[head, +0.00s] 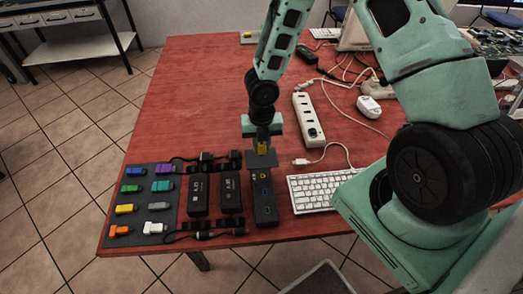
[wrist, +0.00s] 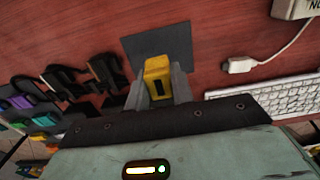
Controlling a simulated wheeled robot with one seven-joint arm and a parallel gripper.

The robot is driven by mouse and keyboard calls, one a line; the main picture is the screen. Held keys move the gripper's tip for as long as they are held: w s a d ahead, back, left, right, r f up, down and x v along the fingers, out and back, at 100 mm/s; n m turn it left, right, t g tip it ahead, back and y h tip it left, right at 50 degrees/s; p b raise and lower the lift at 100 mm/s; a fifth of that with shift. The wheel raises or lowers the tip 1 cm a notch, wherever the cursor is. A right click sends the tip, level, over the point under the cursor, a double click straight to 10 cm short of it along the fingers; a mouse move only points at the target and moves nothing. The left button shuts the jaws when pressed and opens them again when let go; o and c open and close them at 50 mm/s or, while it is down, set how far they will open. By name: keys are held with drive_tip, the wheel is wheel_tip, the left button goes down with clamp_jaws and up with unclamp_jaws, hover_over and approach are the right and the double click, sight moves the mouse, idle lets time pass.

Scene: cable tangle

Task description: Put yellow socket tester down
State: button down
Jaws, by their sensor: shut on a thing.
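The yellow socket tester (wrist: 157,70) is a small block with a dark slot, held between the grey fingers of my gripper (wrist: 160,88) in the wrist view. In the head view my gripper (head: 262,142) points down at the table, and the tester (head: 262,149) shows as a small yellow patch between its fingers. A dark grey square pad (wrist: 172,40) lies just beyond the tester in the wrist view. In the head view this pad (head: 263,160) is right beneath the gripper. I cannot tell whether the tester touches it.
Black boxes (head: 264,205) with ports and short black cables stand in front on the red table (head: 190,90). A dark mat (head: 140,207) with several coloured plugs lies at left. A white keyboard (head: 318,190) and power strip (head: 307,118) are at right. The table's left back is clear.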

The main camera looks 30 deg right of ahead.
drive_tip(key=shift+f, duration=1.1)
drive_tip(key=shift+f, duration=0.15)
drive_tip(key=c, duration=1.2)
unclamp_jaws()
drive_tip(key=shift+b, duration=0.3)
wheel_tip(320, 180, up, 12)
drive_tip(key=p, duration=0.3)
drive_tip(key=shift+p, duration=0.3)
drive_tip(key=s+a+r+m, duration=0.7)
drive_tip(key=s+r+m, duration=0.2)
drive_tip(key=s+m, duration=0.2)
drive_tip(key=s+a+r+m, duration=0.8)
drive_tip(key=s+r+m, duration=0.2)
drive_tip(key=s+m, duration=0.1)
drive_tip(key=shift+m+y, duration=0.3)
drive_tip(key=shift+m, duration=0.3)
